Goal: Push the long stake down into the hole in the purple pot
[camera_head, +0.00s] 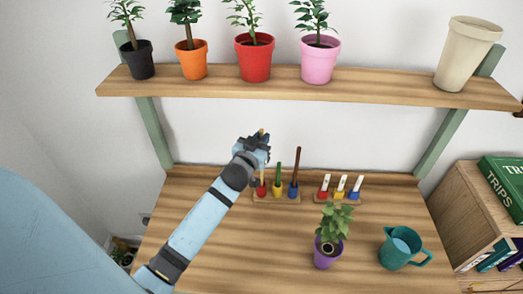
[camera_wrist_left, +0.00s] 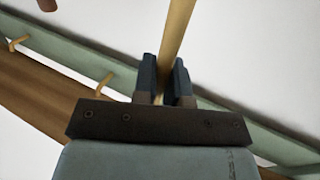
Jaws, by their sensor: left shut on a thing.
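The purple pot (camera_head: 323,262) stands on the workbench at the lower middle in the head view, with a leafy green plant in it and a small round dark hole (camera_head: 328,248) in its soil. My left gripper (camera_head: 260,142) is above the left end of a stake rack (camera_head: 288,199), behind and left of the pot. It is shut on a tan stake, which runs up between the fingers in the left wrist view (camera_wrist_left: 178,30). The stake's lower end is near the red holder (camera_head: 261,190); I cannot tell whether it sits in it. My right gripper is not in view.
A rack of labels (camera_head: 338,198) is to the right. A teal watering can (camera_head: 398,250) stands right of the pot. A shelf (camera_head: 390,84) with potted plants hangs above.

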